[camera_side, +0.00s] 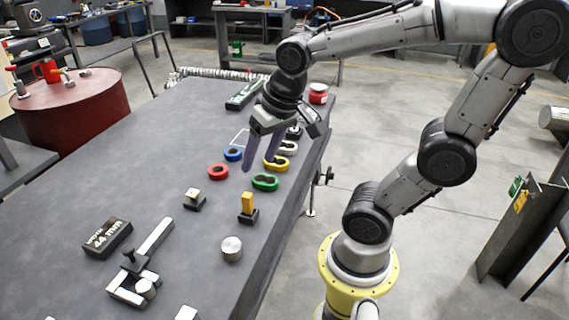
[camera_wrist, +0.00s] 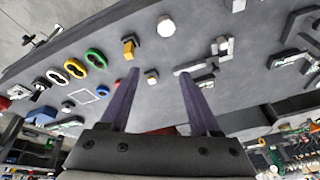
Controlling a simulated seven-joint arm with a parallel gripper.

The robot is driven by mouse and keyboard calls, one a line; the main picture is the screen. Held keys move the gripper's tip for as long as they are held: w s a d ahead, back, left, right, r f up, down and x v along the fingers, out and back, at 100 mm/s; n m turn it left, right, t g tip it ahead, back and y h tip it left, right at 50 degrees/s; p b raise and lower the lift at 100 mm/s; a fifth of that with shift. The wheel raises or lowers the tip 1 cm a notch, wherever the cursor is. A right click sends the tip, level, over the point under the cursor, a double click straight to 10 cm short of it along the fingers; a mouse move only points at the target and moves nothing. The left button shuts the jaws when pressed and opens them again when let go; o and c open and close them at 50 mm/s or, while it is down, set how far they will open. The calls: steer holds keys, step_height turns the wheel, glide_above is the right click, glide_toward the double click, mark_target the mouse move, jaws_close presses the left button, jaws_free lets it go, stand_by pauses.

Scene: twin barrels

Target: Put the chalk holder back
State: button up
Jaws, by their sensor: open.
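No object is plainly marked as the chalk holder. Two small blocks on black bases could be it: an upright yellow block (camera_side: 248,203) and a lower cream-topped block (camera_side: 194,195). Both stand on the grey table in front of my gripper. In the wrist view the yellow block (camera_wrist: 128,48) and the cream block (camera_wrist: 151,76) lie near the fingertips in the picture, apart from them.
Blue (camera_side: 233,154) and red (camera_side: 218,172) rings and several double rings, one green (camera_side: 265,182), lie near my gripper. A metal cylinder (camera_side: 231,249), a clamp-like tool (camera_side: 140,270) and a black box (camera_side: 107,238) are nearer the camera. The table's left middle is clear.

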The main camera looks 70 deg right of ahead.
steer(key=s+a+r+n+t, duration=0.1)
steer(key=s+a+n, duration=0.1)
steer(key=s+n, duration=0.3)
steer(key=shift+s+a+t, duration=0.3)
steer(key=shift+s+a, duration=0.1)
steer(key=shift+s, duration=0.25)
